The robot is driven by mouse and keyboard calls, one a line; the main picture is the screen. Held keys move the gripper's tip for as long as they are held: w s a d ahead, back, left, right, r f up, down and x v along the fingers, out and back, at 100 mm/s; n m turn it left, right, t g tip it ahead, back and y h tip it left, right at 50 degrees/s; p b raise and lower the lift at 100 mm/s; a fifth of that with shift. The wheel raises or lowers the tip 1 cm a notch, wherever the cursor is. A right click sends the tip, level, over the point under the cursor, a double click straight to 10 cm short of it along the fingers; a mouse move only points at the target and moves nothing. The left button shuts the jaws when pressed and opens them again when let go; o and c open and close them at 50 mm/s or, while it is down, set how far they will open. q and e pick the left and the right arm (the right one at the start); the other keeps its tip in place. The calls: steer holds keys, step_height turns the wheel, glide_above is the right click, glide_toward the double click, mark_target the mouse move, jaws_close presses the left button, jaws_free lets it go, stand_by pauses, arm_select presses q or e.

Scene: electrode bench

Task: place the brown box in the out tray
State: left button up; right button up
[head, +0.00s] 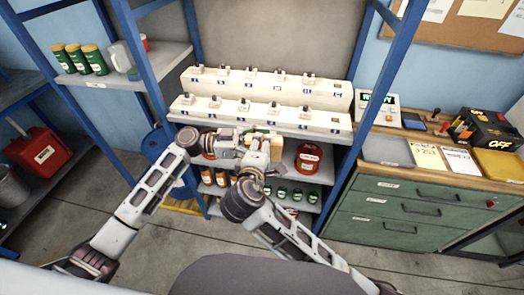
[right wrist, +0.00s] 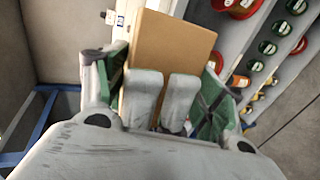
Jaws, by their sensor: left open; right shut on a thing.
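The brown box (right wrist: 172,48) shows in the right wrist view between the green-padded fingers of my right gripper (right wrist: 163,88), which is shut on it. My left gripper (head: 226,142) is open, close to the left of the right one. On the bench at the right lie a flat grey tray (head: 388,150) and a yellow tray (head: 499,164). I cannot read a label that tells which is the out tray.
A blue-framed shelf holds two white racks (head: 268,90), with red, orange and green containers below. A green drawer cabinet (head: 405,208) carries the bench, with papers (head: 427,156), a display box (head: 379,108) and a black device marked OFF (head: 487,130). The floor ahead is clear.

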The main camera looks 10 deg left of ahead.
arm_select(q)
steer(key=shift+a, duration=0.1)
steer(key=a, duration=1.1)
steer(key=shift+s+a, duration=0.4)
steer(key=shift+f, duration=0.1)
